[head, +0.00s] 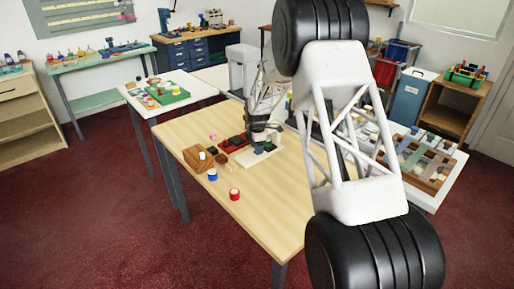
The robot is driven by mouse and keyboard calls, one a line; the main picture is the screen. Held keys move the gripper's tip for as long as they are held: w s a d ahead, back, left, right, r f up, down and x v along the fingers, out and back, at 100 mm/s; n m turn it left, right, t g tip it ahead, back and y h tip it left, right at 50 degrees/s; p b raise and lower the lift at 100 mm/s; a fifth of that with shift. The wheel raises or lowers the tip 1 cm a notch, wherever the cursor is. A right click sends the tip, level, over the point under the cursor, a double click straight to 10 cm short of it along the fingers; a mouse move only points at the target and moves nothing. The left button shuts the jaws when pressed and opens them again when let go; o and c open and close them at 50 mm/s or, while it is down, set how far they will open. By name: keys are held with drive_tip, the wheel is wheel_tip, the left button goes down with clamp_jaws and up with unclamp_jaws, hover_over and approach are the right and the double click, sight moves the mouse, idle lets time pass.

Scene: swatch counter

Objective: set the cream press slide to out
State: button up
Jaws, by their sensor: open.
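The cream press (250,160) is a flat, pale cream piece on the wooden table, near the middle of the head view. A small dark part shows on it under my gripper, but its slide and the slide's position are too small to tell. My gripper (259,148) points down over the press, close to the dark part. It is open and looks empty. I cannot tell whether its fingers touch anything. The gripper and arm hide part of the press.
A red tray-like piece (233,143) lies left of the press. The table's (270,215) front area is clear. A large white-and-black structure in the foreground hides its right part.

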sight(242, 161)
clamp_jaws()
drive_tip(key=s+a, duration=0.6)
idle(0.5)
unclamp_jaws()
drive_tip(key=shift+r, duration=0.1)
